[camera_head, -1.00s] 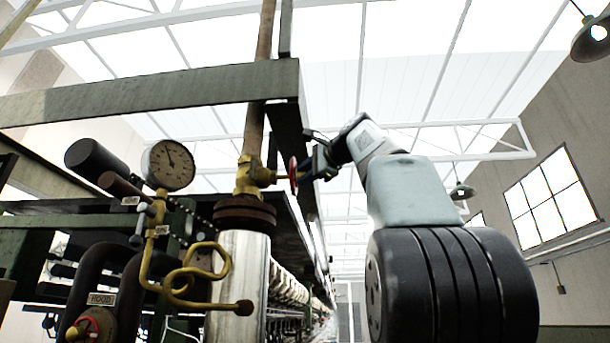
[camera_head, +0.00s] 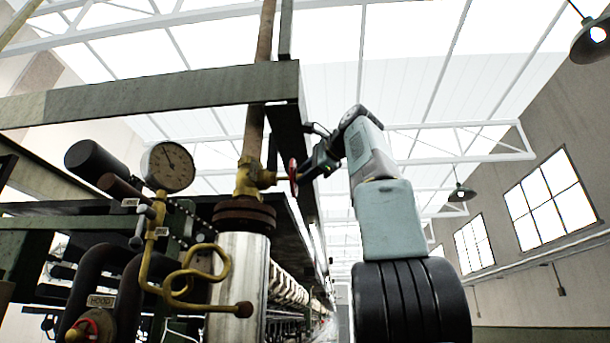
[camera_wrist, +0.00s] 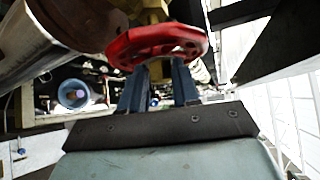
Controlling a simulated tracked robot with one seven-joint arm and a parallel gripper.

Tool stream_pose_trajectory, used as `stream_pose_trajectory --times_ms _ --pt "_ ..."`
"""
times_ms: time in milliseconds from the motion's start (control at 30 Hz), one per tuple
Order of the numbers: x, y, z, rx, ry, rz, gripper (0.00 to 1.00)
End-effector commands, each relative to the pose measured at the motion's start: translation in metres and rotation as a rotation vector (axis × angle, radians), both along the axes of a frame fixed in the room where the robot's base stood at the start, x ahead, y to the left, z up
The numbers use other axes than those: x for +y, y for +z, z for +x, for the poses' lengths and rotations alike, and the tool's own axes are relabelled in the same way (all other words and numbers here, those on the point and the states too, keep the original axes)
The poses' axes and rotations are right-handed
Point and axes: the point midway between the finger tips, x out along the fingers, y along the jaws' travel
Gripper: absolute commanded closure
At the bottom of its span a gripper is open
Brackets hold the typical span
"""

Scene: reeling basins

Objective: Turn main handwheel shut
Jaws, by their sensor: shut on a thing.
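The main handwheel (camera_head: 293,177) is a small red wheel on the brass valve (camera_head: 250,180) beside the vertical pipe. In the head view it shows nearly edge-on. In the wrist view the red handwheel (camera_wrist: 158,42) fills the top middle, with the brass valve body (camera_wrist: 150,12) behind it. My gripper (camera_head: 302,173) reaches the wheel from the right. In the wrist view the two blue fingers of my gripper (camera_wrist: 158,75) stand at the wheel's near rim and are closed on it. The fingertips are partly hidden behind the rim.
A pressure gauge (camera_head: 167,167) and bent brass tubing (camera_head: 195,270) stand left of the valve. A second red handwheel (camera_head: 90,327) sits low by the HOOD label (camera_head: 101,300). A grey beam (camera_head: 150,95) crosses above. The space right of my arm is open.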

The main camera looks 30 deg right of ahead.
Motion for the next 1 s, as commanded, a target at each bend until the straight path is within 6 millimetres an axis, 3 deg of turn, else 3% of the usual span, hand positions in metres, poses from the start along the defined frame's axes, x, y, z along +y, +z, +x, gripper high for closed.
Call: stream_pose_trajectory --times_ms 967,1000 --pt "-0.003 -0.0044 0.0035 0.056 0.0 0.028 0.98" --pt "-0.003 -0.0044 0.0035 0.056 0.0 0.028 0.67"
